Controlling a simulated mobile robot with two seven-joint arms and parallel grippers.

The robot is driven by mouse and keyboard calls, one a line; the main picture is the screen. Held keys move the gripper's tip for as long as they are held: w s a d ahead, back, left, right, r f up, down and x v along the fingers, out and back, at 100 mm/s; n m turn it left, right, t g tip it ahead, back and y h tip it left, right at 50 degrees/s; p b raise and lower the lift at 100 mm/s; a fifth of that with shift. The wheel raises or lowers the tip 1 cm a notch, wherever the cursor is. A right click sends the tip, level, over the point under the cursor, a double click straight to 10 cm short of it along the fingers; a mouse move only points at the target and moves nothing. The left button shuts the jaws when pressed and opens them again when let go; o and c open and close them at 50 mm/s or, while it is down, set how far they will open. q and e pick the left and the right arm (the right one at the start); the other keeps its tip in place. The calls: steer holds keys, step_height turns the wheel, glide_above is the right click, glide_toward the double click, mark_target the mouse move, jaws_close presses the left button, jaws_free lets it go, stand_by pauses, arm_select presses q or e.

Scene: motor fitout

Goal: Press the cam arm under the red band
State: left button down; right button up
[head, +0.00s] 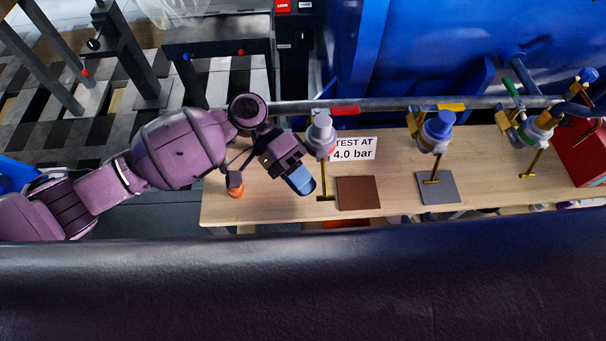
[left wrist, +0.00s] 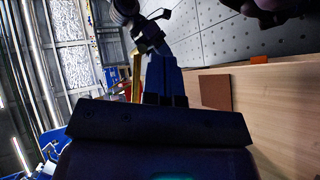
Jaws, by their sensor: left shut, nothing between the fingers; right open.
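The red band (head: 345,110) is on the grey pipe above the bench. Beside and below it is a grey-capped valve (head: 320,132), with a brass cam arm (head: 325,180) hanging down to a short foot near the bench top. My left gripper (head: 300,182) is shut and empty, just left of this cam arm, its blue fingertips pointing down and right. A small gap seems to show between them. In the left wrist view the shut fingers (left wrist: 165,82) are dark, and a brass bar (left wrist: 136,82) stands close on their left. My right gripper is not in view.
A brown pad (head: 358,192) and a grey pad (head: 438,187) lie on the wooden bench (head: 270,205). Valves with a yellow band (head: 452,107) and green band (head: 512,88) stand further right. A sign (head: 354,149) reads "TEST AT 4.0 bar". An orange-based piece (head: 236,190) is left of my gripper.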

arm_select(q)
step_height(320, 180, up, 20)
steer(key=p, duration=0.1)
stand_by(0.5)
